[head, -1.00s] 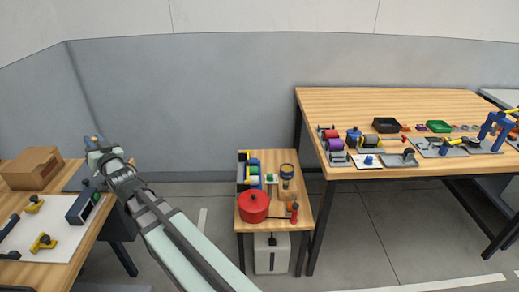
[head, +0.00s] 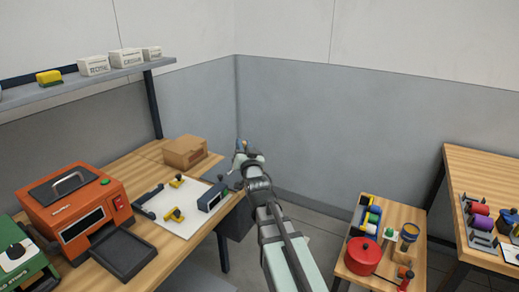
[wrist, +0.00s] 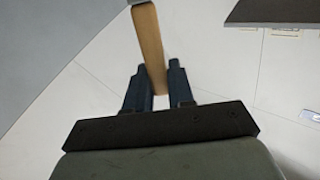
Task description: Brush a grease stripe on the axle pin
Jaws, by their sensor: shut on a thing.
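My gripper (wrist: 157,78) is shut on a slim wooden handle (wrist: 150,42), seen between the two dark fingers in the wrist view. The handle looks like that of a brush, with a grey part at the top edge; its bristle end is out of view. In the head view my gripper (head: 241,148) is in the air by the far right end of the left bench, right of a cardboard box. The held thing is too small to make out there. I cannot pick out the axle pin in either view.
The left bench holds the cardboard box (head: 185,151), a white board (head: 172,217) with yellow-and-black parts and a dark blue block (head: 212,197), and an orange machine (head: 76,208). A small table (head: 373,276) with a red pot (head: 362,256) stands right of my arm.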

